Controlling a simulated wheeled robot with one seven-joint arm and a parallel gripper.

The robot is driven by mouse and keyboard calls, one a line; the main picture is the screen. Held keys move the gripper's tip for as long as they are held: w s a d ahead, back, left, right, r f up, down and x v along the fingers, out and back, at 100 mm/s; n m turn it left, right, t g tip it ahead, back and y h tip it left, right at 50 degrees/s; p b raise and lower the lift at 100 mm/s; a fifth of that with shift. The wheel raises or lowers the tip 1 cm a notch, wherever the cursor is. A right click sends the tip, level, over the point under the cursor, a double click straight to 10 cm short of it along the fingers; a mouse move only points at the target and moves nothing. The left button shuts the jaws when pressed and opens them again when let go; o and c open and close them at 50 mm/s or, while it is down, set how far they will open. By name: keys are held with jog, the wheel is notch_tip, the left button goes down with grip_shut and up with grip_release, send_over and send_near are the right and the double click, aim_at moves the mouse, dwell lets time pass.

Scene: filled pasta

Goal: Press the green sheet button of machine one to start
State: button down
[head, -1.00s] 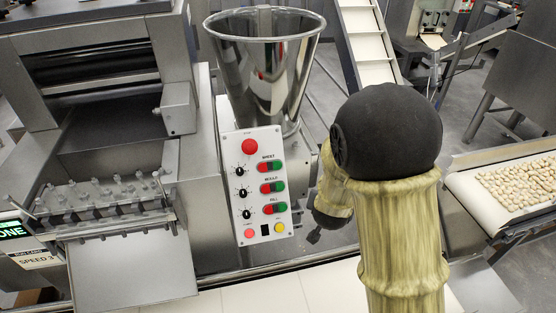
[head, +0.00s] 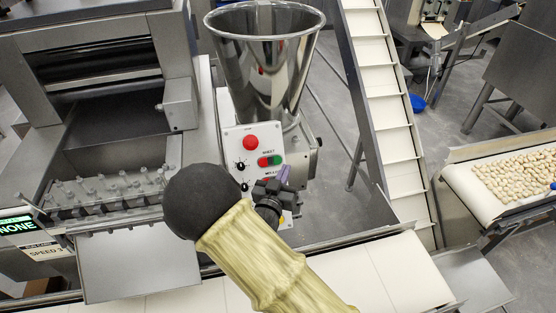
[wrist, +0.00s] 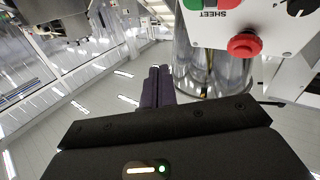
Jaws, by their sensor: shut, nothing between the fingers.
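The control panel (head: 232,140) of the machine with the steel hopper carries a row marked SHEET. Its green button (head: 276,160) sits right of a red one (head: 264,162). In the wrist view the panel (wrist: 285,25) appears upside down, with the green button (wrist: 192,4) at the top edge. My gripper (head: 284,172) is shut and empty, its purple fingers pointing up just below the green button in the head view. The fingertips (wrist: 159,68) also show in the wrist view, apart from the button there. My gripper and arm hide the panel's lower rows.
The steel hopper (head: 265,60) rises behind the panel. A cleated conveyor (head: 380,90) stands right. A display (head: 16,226) reads NONE.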

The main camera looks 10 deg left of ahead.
aim_at(281, 157)
jog(key=shift+w+a+f+b, duration=0.6)
jog(key=shift+w+f, duration=0.2)
jog(key=shift+w, duration=0.3)
jog(key=shift+w+a+f+b, duration=0.5)
jog(key=shift+w+f, duration=0.25)
jog(key=shift+w, duration=0.4)
jog(key=shift+w+a+f+b, duration=0.5)
jog(key=shift+w+f+b, duration=0.25)
jog(key=shift+w, duration=0.35)
jog(key=shift+f, duration=0.1)
jog(key=shift+w+a+f+b, duration=0.1)
jog(key=shift+w+f+b, duration=0.05)
jog(key=shift+w+b, duration=0.2)
jog(key=shift+w+a+f+b, duration=0.2)
jog(key=shift+w+f+b, duration=0.05)
jog(key=shift+b, duration=0.1)
jog(key=shift+r, duration=0.1)
dwell(0.5)
jog(key=shift+s+d+r, duration=0.35)
jog(key=shift+s, duration=0.25)
